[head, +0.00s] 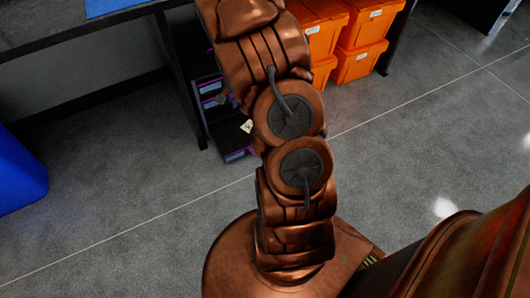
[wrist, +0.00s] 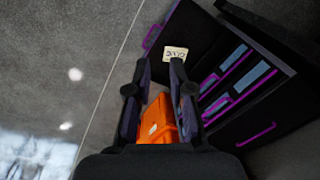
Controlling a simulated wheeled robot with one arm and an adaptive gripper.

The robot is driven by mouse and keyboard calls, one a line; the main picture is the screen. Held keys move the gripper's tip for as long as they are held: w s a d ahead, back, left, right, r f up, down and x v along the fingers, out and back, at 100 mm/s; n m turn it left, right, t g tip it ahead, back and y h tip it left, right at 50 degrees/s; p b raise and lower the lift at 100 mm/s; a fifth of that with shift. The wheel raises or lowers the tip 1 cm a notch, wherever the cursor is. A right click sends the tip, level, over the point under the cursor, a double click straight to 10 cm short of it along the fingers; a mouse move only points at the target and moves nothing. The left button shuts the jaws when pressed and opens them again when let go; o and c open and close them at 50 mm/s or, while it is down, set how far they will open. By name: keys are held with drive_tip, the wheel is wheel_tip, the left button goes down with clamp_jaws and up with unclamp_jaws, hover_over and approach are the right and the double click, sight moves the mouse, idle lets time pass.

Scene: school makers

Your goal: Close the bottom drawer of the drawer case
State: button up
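The drawer case (head: 208,88) is dark with purple trim and stands under the table, partly hidden behind my arm in the head view. It also shows at the right of the wrist view (wrist: 272,92), with several purple handles. Its bottom drawer (head: 228,138) is pulled out low over the floor.
Orange bins (head: 358,62) are stacked right of the case; one orange bin (wrist: 158,122) shows beyond the fingers in the wrist view. A dark table (head: 60,32) and its leg (head: 180,85) stand left. A blue object (head: 18,175) is at far left. The grey floor in front is clear.

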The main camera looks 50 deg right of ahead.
drive_tip(key=d+f+m+b, duration=0.2)
drive_tip(key=d+f+b, duration=0.2)
drive_tip(key=f, duration=0.9)
drive_tip(key=d+f+m+b, duration=0.2)
drive_tip(key=d+f+b, duration=0.3)
drive_tip(key=f, duration=0.8)
drive_tip(key=d+f+m+t+b, duration=0.1)
drive_tip(key=d+f+b, duration=0.3)
drive_tip(key=f, duration=0.9)
drive_tip(key=shift+w+d+f+m+h+b, duration=0.35)
drive_tip(key=shift+m+b, duration=0.35)
drive_tip(key=shift+b, duration=0.6)
clamp_jaws()
